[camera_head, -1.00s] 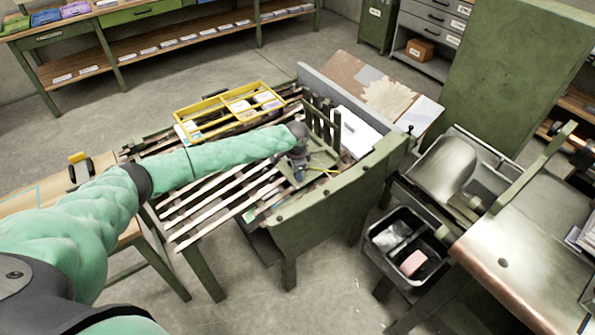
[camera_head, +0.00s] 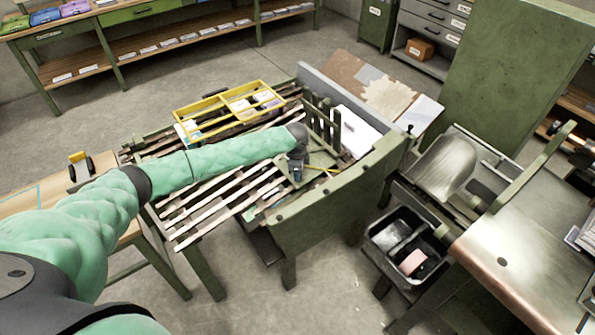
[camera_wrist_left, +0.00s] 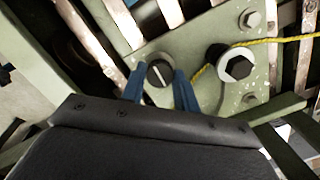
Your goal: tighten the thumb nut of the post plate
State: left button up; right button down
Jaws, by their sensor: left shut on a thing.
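The post plate (camera_wrist_left: 205,64) is a pale green metal plate bolted on the slatted bench; it also shows in the head view (camera_head: 322,160). The thumb nut (camera_wrist_left: 159,73) is a dark round knob with a white line across its face, at the plate's left part in the wrist view. My left gripper (camera_wrist_left: 162,84) has its blue fingers on either side of the nut and is shut on it. In the head view, my left gripper (camera_head: 297,171) points down at the plate, and the nut is hidden there. My right gripper is not in view.
A hex bolt (camera_wrist_left: 238,67) with a yellow cord (camera_wrist_left: 272,42) sits right of the nut. Green upright posts (camera_head: 323,123) stand beside my wrist. A yellow tray (camera_head: 222,108) lies on the slats (camera_head: 215,205). A black bin (camera_head: 388,262) stands right of the bench.

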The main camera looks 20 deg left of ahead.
pick_arm(q)
jog(key=shift+w, duration=0.1)
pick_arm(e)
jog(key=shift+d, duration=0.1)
pick_arm(q)
jog(key=o, duration=1)
jog(key=shift+c, duration=0.2)
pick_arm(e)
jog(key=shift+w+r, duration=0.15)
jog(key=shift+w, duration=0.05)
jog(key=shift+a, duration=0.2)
pick_arm(q)
jog(key=shift+r, duration=0.35)
jog(key=r, duration=0.2)
jog(key=r+b, duration=0.1)
jog(key=r, duration=0.1)
jog(key=r+b, duration=0.1)
jog(key=shift+s+r, duration=0.5)
jog(key=shift+r, duration=0.55)
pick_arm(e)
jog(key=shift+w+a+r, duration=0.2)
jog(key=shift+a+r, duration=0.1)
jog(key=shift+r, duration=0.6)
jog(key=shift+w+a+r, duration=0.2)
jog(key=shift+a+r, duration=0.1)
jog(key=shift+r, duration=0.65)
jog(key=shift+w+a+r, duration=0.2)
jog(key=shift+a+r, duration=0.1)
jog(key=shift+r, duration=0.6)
